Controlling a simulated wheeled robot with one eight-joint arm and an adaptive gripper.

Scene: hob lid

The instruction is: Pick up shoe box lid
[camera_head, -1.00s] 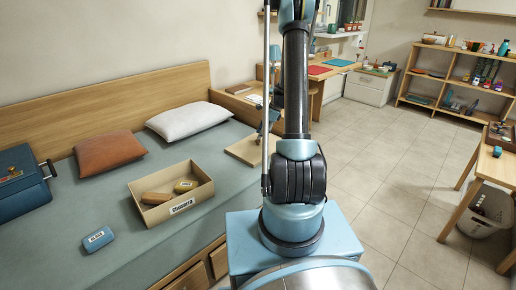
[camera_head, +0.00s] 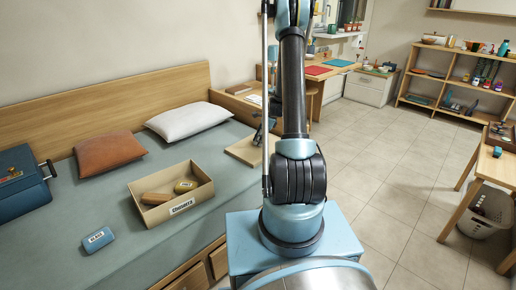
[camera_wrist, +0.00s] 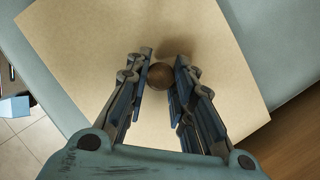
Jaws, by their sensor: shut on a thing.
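The shoe box lid is a flat tan board with a round brown knob (camera_wrist: 160,76). It fills much of the wrist view (camera_wrist: 90,40). In the head view the lid (camera_head: 240,151) lies at the bed's far right corner, partly behind my arm. My gripper (camera_wrist: 163,82) is over the lid with its two fingers on either side of the knob, shut on it. In the head view my gripper (camera_head: 259,137) is small and mostly hidden by my arm. I cannot tell whether the lid touches the bed.
An open cardboard box (camera_head: 185,208) with a label holds a brown item and a yellowish one. A blue labelled case (camera_head: 98,240), a blue suitcase (camera_head: 22,190), an orange pillow (camera_head: 108,154) and a white pillow (camera_head: 188,121) lie on the bed.

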